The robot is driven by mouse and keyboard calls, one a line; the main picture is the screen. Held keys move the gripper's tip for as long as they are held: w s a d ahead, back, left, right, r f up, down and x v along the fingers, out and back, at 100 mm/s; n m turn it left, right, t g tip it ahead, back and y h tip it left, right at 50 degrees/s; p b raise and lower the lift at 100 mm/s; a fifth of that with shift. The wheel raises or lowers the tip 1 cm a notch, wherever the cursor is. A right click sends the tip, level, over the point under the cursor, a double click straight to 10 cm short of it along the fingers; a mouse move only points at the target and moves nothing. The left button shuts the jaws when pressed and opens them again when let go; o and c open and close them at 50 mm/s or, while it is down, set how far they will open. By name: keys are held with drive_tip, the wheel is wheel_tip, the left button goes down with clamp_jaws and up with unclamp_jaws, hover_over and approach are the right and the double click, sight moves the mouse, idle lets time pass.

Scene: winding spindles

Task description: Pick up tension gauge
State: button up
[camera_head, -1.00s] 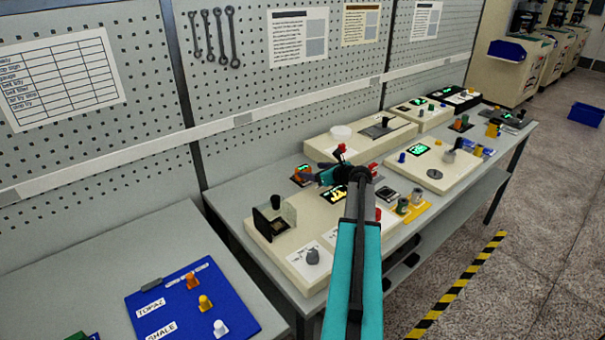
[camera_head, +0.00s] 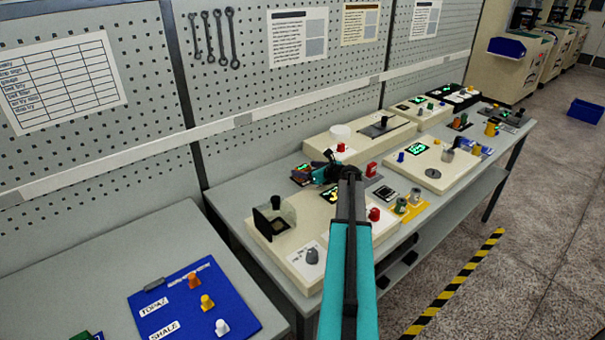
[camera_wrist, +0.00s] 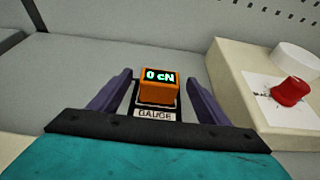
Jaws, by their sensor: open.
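The tension gauge (camera_wrist: 158,90) is a small orange block with a lit display reading "0 cN". In the wrist view it sits on a dark base with a "GAUGE" label (camera_wrist: 155,114). My gripper (camera_wrist: 158,83) is open, with one purple finger on each side of the gauge and a gap between each finger and it. In the head view my gripper (camera_head: 318,172) is over the bench near the pegboard. The gauge is mostly hidden there behind the gripper.
A cream device with a red knob (camera_wrist: 290,91) and white disc stands close on the right in the wrist view. In the head view, a cream unit (camera_head: 285,248) is in front. A blue board (camera_head: 240,318) with coloured cones lies on the left table.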

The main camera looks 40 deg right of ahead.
drive_tip(key=c, duration=1.3)
drive_tip(key=shift+o, duration=0.2)
drive_tip(key=shift+r, duration=0.15)
wheel_tip(320, 180, up, 10)
drive_tip(key=b, duration=0.2)
drive_tip(key=shift+b, duration=0.3)
